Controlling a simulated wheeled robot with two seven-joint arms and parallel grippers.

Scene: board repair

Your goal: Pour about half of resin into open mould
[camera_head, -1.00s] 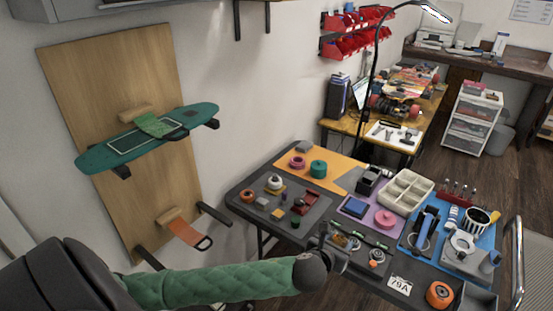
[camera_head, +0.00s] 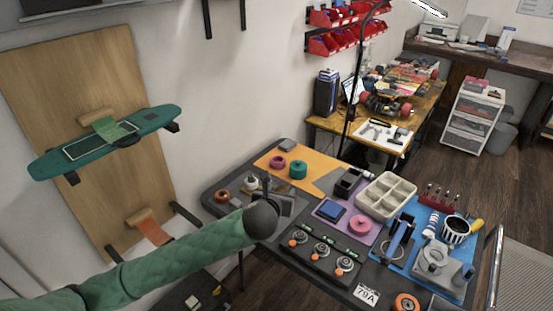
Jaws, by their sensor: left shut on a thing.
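My left gripper (camera_head: 268,187) is over the grey mat at the left end of the table, seen from behind. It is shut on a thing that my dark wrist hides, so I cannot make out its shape. I cannot tell which item is the resin. A dark panel (camera_head: 310,264) at the front edge carries three round metal fittings with orange parts. I cannot tell whether one is the open mould. A cream compartment tray (camera_head: 385,213) stands at the back of the table. My right gripper is not in view.
An orange ring (camera_head: 222,196) and a pale round item (camera_head: 251,184) sit beside my gripper. A lamp pole (camera_head: 350,115) rises behind the table.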

